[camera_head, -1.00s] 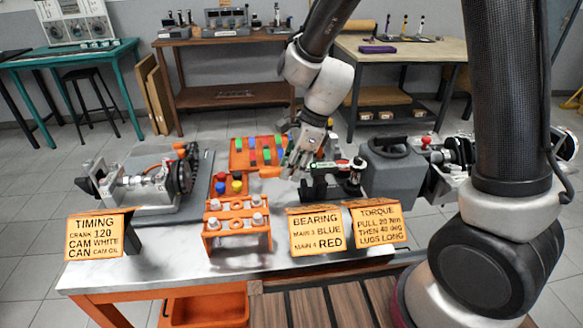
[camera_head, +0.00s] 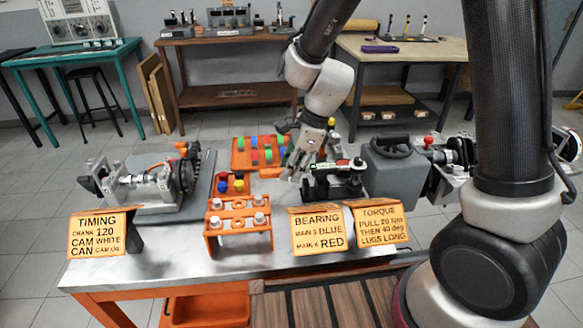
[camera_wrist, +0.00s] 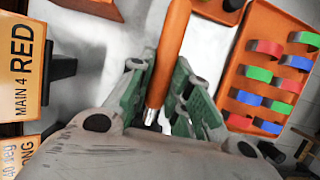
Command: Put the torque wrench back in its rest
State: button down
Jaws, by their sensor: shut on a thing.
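The torque wrench (camera_wrist: 172,45) shows in the wrist view as an orange bar with a bare metal end. My gripper (camera_wrist: 160,85) has its green-sided fingers closed on either side of it, near the metal end. The bar runs away to the top edge of that view. In the head view my gripper (camera_head: 294,172) is low over the bench, between the bearing tray and a black fixture, and the wrench is hardly distinguishable there. The black fixture (camera_head: 322,190) stands just right of my gripper; I cannot tell whether it is the wrench's rest.
The orange tray (camera_head: 239,160) of coloured shells lies behind my gripper. Sign cards (camera_head: 317,230) line the front edge. A grey block (camera_head: 392,172) stands right. Bare bench (camera_head: 180,238) shows at front left.

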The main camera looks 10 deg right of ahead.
jog(key=shift+f, duration=1.35)
dwell(0.5)
jog(key=c, duration=1.6)
grip_release()
jog(key=shift+o, duration=0.2)
jog(key=shift+r, duration=0.2)
jog(key=shift+r, duration=1.3)
jog(key=shift+o, duration=0.2)
jog(key=o, duration=0.5)
